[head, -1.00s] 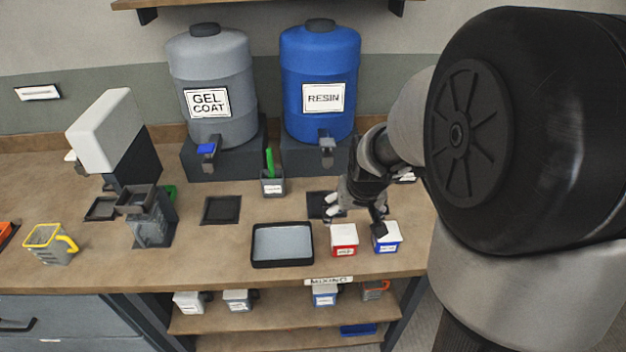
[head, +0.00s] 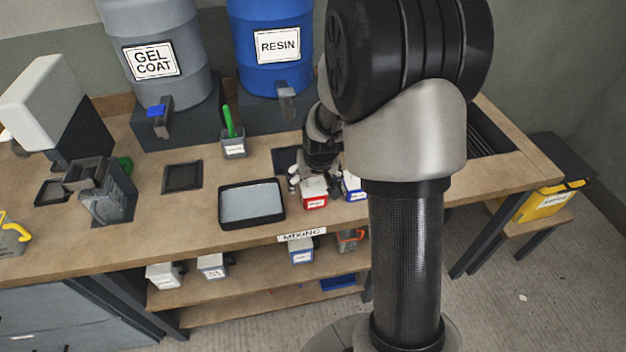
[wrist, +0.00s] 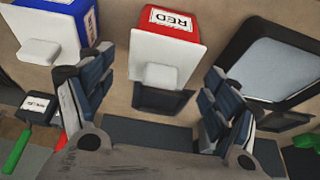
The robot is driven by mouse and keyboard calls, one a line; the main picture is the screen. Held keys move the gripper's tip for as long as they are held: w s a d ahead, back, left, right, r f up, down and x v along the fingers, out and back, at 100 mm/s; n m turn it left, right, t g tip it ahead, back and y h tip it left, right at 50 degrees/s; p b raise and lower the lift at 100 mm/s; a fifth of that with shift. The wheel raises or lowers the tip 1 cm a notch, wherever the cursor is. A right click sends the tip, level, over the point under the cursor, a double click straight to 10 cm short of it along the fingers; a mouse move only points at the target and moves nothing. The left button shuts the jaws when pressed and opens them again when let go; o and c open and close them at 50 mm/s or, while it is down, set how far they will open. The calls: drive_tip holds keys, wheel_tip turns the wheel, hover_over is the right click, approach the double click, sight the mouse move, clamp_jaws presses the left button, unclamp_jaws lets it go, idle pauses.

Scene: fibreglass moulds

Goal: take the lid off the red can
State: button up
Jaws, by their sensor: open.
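The red can (head: 315,202) stands on the bench near its front edge, with a white square lid (head: 314,186) on top. In the wrist view the red can (wrist: 182,20) bears a label reading RED, and its lid (wrist: 145,45) has a raised white knob (wrist: 164,76). My gripper (head: 316,172) is over the red can in the head view. In the wrist view my gripper (wrist: 160,80) is open, one finger on each side of the knob, with nothing held. I cannot tell exactly how high the fingers are above the lid.
A blue can (head: 351,188) with a white lid stands close to the right of the red one, partly hidden by my arm. A dark tray (head: 251,218) lies to the left. A grey cup (head: 234,146) with a green-handled tool stands behind, before the gel coat and resin (head: 274,60) drums.

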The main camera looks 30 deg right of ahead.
drive_tip(key=shift+c, duration=0.4)
drive_tip(key=c, duration=1)
drive_tip(key=shift+c, duration=0.2)
drive_tip(key=shift+r, duration=0.2)
drive_tip(key=shift+r+p, duration=1.85)
drive_tip(key=shift+r, duration=0.45)
